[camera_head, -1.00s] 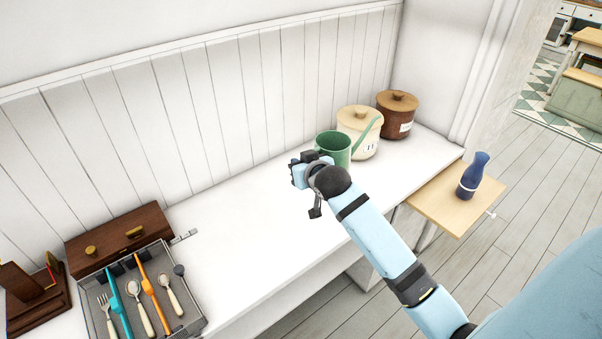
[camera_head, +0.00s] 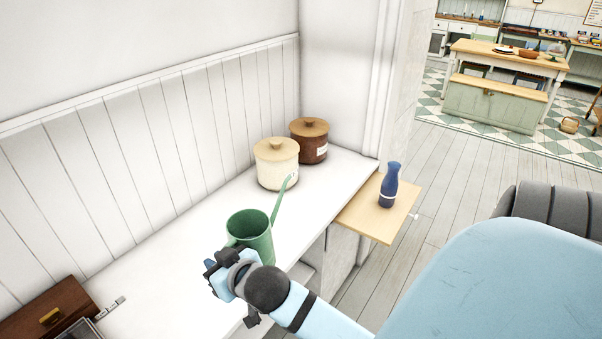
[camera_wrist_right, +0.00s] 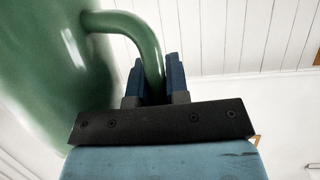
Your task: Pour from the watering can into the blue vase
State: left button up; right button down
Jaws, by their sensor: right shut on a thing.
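The green watering can (camera_head: 252,233) is upright over the white counter, its long spout pointing up and right toward the blue vase side. My right gripper (camera_head: 232,262) is at its near side. In the right wrist view the fingers (camera_wrist_right: 154,82) are shut around the can's handle (camera_wrist_right: 128,24), with the can body (camera_wrist_right: 50,70) at the left. I cannot tell whether the can's base touches the counter. The blue vase (camera_head: 389,186) with a white band stands upright on a pale wooden board (camera_head: 363,218) at the counter's right end, apart from the can. My left gripper is not in view.
A cream canister (camera_head: 276,168) and a brown canister (camera_head: 309,143), both with wooden lids, stand on the white counter (camera_head: 190,262) behind the can. A brown wooden box (camera_head: 45,312) is at the lower left. Counter between the can and board is clear.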

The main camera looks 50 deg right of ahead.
aim_at(390, 183)
jog(key=z, duration=1.75)
jog(key=l, duration=0.6)
jog(key=u, duration=0.4)
jog(key=l+u, duration=0.15)
jog(key=u, duration=0.25)
jog(key=l+u, duration=0.1)
jog(key=u, duration=0.3)
jog(key=i+l, duration=0.1)
jog(key=l, duration=0.35)
jog(key=i, duration=0.05)
